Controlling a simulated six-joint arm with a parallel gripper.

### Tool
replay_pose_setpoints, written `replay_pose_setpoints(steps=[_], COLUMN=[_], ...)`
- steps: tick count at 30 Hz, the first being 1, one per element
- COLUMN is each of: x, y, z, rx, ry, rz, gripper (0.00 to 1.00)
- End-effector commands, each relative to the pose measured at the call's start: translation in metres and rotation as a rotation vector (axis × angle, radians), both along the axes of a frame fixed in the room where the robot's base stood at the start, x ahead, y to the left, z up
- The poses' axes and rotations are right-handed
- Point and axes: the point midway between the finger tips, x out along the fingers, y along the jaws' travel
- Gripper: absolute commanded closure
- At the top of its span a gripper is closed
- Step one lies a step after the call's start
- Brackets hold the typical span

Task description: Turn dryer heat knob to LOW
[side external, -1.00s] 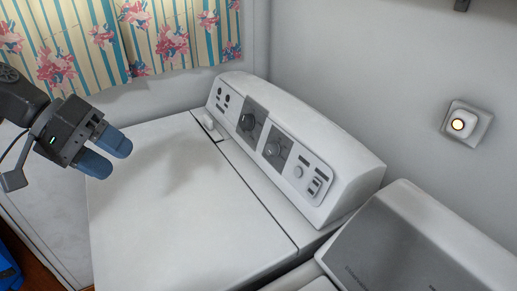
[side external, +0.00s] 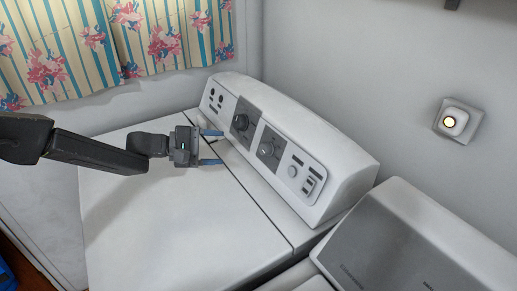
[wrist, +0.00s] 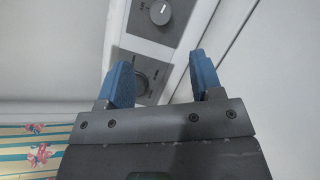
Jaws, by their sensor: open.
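The white dryer (side external: 180,225) has a sloped control panel along its back. Two dark knobs on dark plates, a left knob (side external: 241,122) and a right knob (side external: 267,150), and a small pale knob (side external: 292,171) sit on it. Labels are too small to read, so I cannot tell which is the heat knob. My gripper (side external: 222,147) is open and empty, fingers toward the panel, just short of the dark knobs. In the wrist view, one knob (wrist: 160,12) shows clear beyond the blue fingers (wrist: 159,60); another knob (wrist: 142,84) is partly hidden behind the left finger.
A second grey-topped appliance (side external: 400,245) stands at the lower right. A flowered curtain (side external: 165,35) hangs behind at left. A wall fixture with a lit round spot (side external: 452,121) is on the right wall. The dryer's top is clear.

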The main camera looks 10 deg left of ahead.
Motion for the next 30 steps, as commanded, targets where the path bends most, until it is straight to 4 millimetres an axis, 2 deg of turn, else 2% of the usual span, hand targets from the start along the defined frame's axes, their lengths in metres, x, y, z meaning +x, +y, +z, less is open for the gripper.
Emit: replay_pose_setpoints(steps=[9,15,21,30], x=[0.029,0.043,0.05,0.053], y=[-0.057,-0.082,-0.096,-0.1], z=[-0.016,-0.022,-0.025,-0.026], rx=[0.001,0.002,0.002,0.001], ry=[0.0,0.0,0.002,0.001], rz=[-0.004,-0.001,-0.002,-0.001], gripper=[0.4,0.4,0.4,0.4])
